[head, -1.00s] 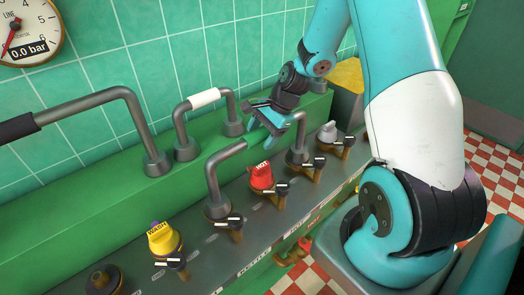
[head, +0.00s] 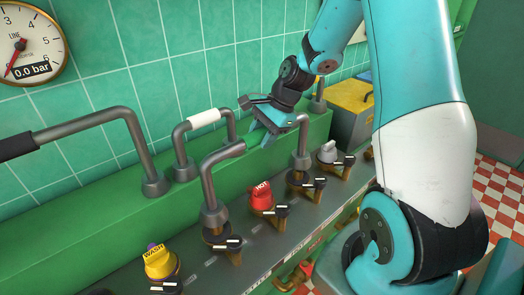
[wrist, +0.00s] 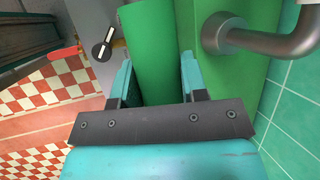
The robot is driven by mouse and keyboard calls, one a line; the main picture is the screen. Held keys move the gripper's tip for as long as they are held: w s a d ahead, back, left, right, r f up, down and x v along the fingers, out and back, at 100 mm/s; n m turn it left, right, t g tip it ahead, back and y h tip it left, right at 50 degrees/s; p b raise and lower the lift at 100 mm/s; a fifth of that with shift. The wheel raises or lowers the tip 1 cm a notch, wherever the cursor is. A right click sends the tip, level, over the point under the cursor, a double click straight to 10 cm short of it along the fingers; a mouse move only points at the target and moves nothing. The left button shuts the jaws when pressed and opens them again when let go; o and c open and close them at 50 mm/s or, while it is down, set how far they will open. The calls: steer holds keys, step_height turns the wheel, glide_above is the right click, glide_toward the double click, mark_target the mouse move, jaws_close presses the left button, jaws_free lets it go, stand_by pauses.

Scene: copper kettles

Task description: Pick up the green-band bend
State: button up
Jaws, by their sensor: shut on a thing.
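The green-band bend (head: 208,178) is a grey bent pipe with a green band near its free end. It stands roughly upright over a dark port (head: 222,238) on the front panel. Its lower collar appears a little above the port, but I cannot tell whether it is fully clear. My gripper (head: 262,132) is shut on the green-banded arm of the bend. In the wrist view the green band (wrist: 150,45) lies between my two fingers (wrist: 158,85). The fingers hide part of the band in the head view.
A white-banded pipe (head: 204,117) and a larger black-sleeved pipe (head: 100,115) stand behind on the green ledge. A red knob (head: 261,195), a yellow knob (head: 158,262) and another grey bend (head: 303,145) line the panel. The tiled wall (head: 200,60) is close behind.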

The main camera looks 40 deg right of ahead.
step_height(320, 180, up, 14)
stand_by(0.3)
